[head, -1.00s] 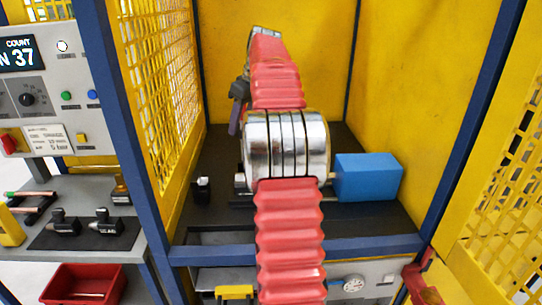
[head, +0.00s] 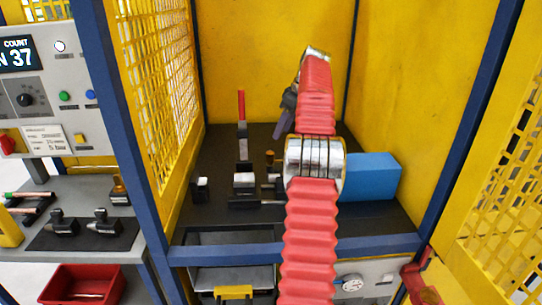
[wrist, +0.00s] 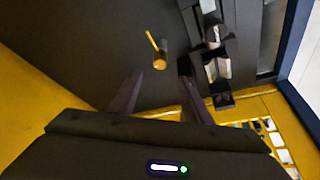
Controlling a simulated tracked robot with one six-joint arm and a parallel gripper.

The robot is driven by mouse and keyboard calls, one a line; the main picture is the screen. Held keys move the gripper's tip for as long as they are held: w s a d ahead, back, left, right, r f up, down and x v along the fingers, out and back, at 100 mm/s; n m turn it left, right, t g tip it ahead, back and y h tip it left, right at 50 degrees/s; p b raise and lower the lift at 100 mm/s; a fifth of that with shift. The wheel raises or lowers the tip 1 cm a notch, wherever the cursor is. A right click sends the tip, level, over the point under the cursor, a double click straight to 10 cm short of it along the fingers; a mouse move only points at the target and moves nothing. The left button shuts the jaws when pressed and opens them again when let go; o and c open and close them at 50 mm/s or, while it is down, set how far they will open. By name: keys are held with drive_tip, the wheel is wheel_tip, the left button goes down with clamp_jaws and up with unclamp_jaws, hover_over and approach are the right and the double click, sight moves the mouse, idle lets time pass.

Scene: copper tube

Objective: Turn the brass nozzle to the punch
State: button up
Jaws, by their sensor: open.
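The brass nozzle (wrist: 159,56) is a small cylinder with a thin bright strip sticking out at one side in the wrist view. It stands on the dark bed, ahead of and between the fingers of my gripper (wrist: 160,72), which are apart and empty. In the head view a small brass piece (head: 270,157) shows just left of my arm's silver joint. My gripper (head: 285,113) is partly seen there, hanging left of the upper red sleeve. Metal and black tooling blocks (wrist: 217,68) stand right of the nozzle in the wrist view; I cannot tell which part is the punch.
A blue box (head: 371,177) is right of my arm. A red-handled lever (head: 241,115) and a silver-topped block (head: 244,181) are left of it. Yellow walls (head: 265,60) and blue posts close in the bed. A shelf with spare tools (head: 85,230) is outside left.

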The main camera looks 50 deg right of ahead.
sight(271, 153)
drive_tip(key=x, duration=1.3)
drive_tip(key=shift+w+f, duration=0.1)
drive_tip(key=shift+f, duration=0.3)
drive_tip(key=shift+c, duration=0.7)
clamp_jaws()
drive_tip(key=shift+d, duration=0.2)
drive_tip(key=shift+a, duration=0.2)
